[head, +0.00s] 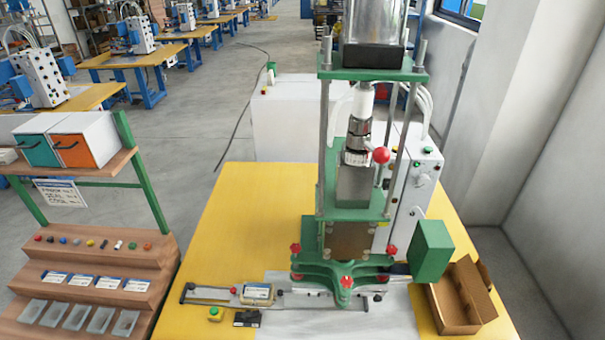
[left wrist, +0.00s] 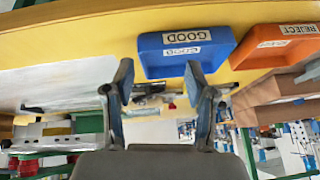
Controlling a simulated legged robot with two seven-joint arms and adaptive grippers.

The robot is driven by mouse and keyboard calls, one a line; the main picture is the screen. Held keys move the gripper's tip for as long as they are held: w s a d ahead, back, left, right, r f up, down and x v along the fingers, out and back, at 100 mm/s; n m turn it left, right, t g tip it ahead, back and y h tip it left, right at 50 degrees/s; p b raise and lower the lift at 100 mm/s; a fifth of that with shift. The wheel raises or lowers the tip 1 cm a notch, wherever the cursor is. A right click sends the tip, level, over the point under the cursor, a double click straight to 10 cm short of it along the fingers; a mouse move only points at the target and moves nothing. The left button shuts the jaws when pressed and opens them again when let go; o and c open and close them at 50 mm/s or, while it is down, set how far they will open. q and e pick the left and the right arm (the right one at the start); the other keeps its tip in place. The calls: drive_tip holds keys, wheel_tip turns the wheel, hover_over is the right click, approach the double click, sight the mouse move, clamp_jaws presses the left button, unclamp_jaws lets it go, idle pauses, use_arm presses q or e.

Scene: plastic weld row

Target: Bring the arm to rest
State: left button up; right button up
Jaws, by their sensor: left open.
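My left gripper (left wrist: 159,82) shows only in the left wrist view. Its two fingers stand wide apart with nothing held between them. Past the fingertips is the yellow table top (left wrist: 60,45), with a blue bin (left wrist: 150,62) marked GOOD close by, and an orange bin (left wrist: 262,57) marked REJECT to its right. I cannot tell the exact gap between the fingers and the blue bin. Neither arm shows in the head view, and my right gripper is in no view.
In the head view a green press (head: 350,210) stands on a yellow table (head: 228,215). A slide rail (head: 215,295) lies at its foot. A cardboard box (head: 445,310) is at the right. A stepped wooden rack (head: 150,255) stands left.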

use_arm(q)
drive_tip(key=s+d+r+g, duration=0.3)
drive_tip(key=s, duration=0.9)
wheel_tip(320, 180, down, 25)
drive_tip(key=s, duration=0.1)
drive_tip(key=s+a+f+g, duration=0.2)
drive_tip(key=s+a+f, duration=0.1)
drive_tip(key=s+f, duration=1.4)
drive_tip(key=shift+s+m+h, duration=0.3)
drive_tip(key=shift+s+m, duration=0.1)
drive_tip(key=shift+s, duration=0.2)
drive_tip(key=shift+f, duration=0.1)
